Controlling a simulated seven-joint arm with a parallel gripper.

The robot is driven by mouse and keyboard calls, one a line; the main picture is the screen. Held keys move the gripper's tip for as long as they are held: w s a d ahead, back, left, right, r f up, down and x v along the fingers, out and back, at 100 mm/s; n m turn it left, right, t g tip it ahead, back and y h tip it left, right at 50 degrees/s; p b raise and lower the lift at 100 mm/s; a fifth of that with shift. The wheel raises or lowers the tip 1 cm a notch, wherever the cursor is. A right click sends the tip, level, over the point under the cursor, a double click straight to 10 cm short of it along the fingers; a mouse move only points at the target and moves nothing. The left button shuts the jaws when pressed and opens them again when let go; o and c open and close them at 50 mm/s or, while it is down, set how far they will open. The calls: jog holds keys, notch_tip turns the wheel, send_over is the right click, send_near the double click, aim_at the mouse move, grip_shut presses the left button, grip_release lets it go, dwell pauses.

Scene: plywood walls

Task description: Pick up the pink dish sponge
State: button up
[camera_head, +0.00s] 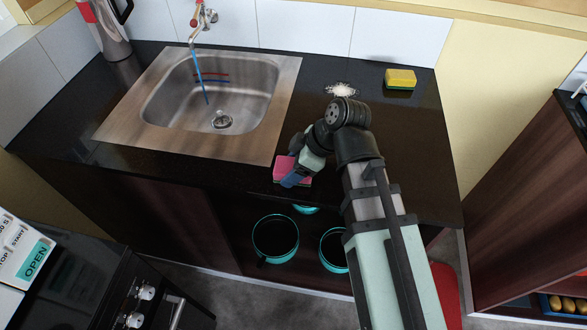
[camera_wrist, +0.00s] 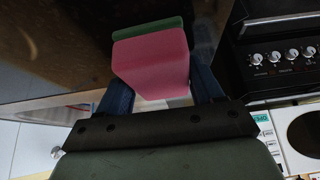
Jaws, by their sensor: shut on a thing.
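The pink dish sponge (camera_head: 288,168) has a green layer on one side. In the head view it is at the front edge of the black counter, to the right of the sink. My gripper (camera_head: 296,178) is at the sponge, with a blue finger across its front. In the wrist view the sponge (camera_wrist: 152,65) sits between the two blue fingers of my gripper (camera_wrist: 158,95), which are shut on it. I cannot tell whether the sponge still touches the counter.
The steel sink (camera_head: 170,140) is to the left, under a tap (camera_head: 199,22). Teal pots (camera_head: 275,238) stand in the open space below.

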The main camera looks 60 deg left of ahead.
jog(key=shift+r, duration=0.15)
jog(key=shift+r, duration=4.9)
jog(key=o, duration=0.4)
jog(key=c, duration=0.3)
jog(key=shift+a, duration=0.35)
jog(key=a+f, duration=0.3)
jog(key=a, duration=0.9)
jog(key=s+a+f, duration=0.1)
jog(key=a+f, duration=0.3)
jog(key=a, duration=0.9)
jog(key=s+a+f, duration=0.1)
jog(key=a+f, duration=0.2)
jog(key=a, duration=0.9)
jog(key=shift+s+a+f, duration=0.2)
jog(key=shift+a+f, duration=0.15)
